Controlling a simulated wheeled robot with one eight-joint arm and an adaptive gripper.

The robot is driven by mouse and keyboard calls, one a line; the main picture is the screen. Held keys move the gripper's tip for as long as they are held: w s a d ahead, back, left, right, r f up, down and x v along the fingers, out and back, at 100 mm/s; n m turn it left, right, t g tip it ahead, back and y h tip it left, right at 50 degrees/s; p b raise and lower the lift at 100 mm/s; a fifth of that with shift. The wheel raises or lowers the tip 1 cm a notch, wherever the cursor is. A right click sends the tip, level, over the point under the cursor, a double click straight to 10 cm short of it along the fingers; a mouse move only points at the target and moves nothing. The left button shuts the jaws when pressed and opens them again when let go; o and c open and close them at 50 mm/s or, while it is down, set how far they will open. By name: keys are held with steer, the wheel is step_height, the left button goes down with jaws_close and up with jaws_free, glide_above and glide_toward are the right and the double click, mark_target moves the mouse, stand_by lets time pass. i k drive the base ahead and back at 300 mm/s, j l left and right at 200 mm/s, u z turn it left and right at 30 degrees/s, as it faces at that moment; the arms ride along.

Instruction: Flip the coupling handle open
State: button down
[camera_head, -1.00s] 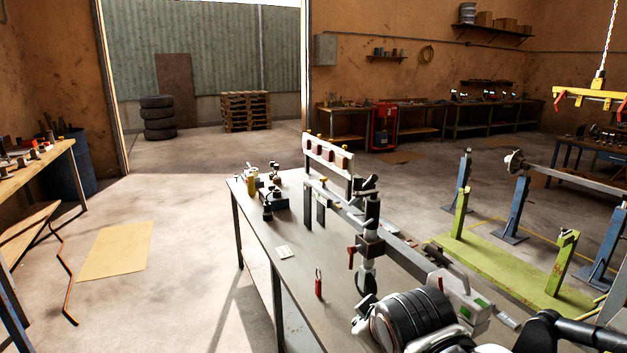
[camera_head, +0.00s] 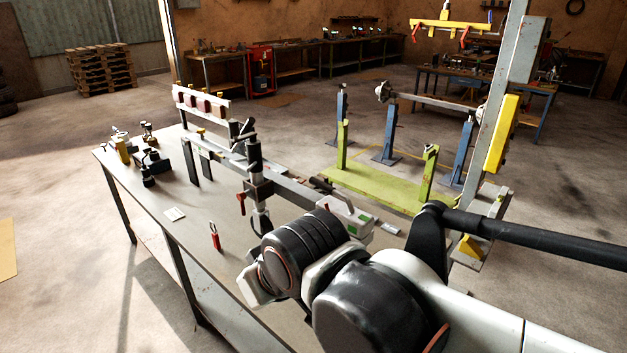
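A drawbar (camera_head: 292,191) lies along the workbench (camera_head: 190,225). At its near right end is a pale grey coupling head (camera_head: 345,214) with a green mark and a small red mark. A dark bar that looks like the coupling handle (camera_head: 322,186) lies along the top, close to the drawbar; its exact angle is hard to tell. My arm crosses the foreground just in front of the coupling and hides part of the bench. I cannot make out my gripper's fingers, and no contact with the handle shows.
A jack post with a red lever (camera_head: 257,184) stands on the drawbar. A small red item (camera_head: 215,238) and a pale card (camera_head: 174,214) lie on the bench. A green axle stand (camera_head: 385,187) and a grey post with a yellow part (camera_head: 501,135) stand beyond.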

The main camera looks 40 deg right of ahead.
mark_target(323, 185)
steer(key=k+l, duration=0.15)
steer(key=l, duration=0.15)
steer(key=k+l+z, duration=0.15)
steer(key=k+l, duration=0.2)
steer(key=l, duration=0.25)
steer(key=k+l+z, duration=0.1)
steer(key=l, duration=0.25)
steer(key=i+l+z, duration=0.15)
steer(key=l, duration=0.3)
steer(key=i+l+z, duration=0.1)
steer(key=i+l, duration=0.2)
steer(key=i+z, duration=0.1)
steer(key=i, duration=0.35)
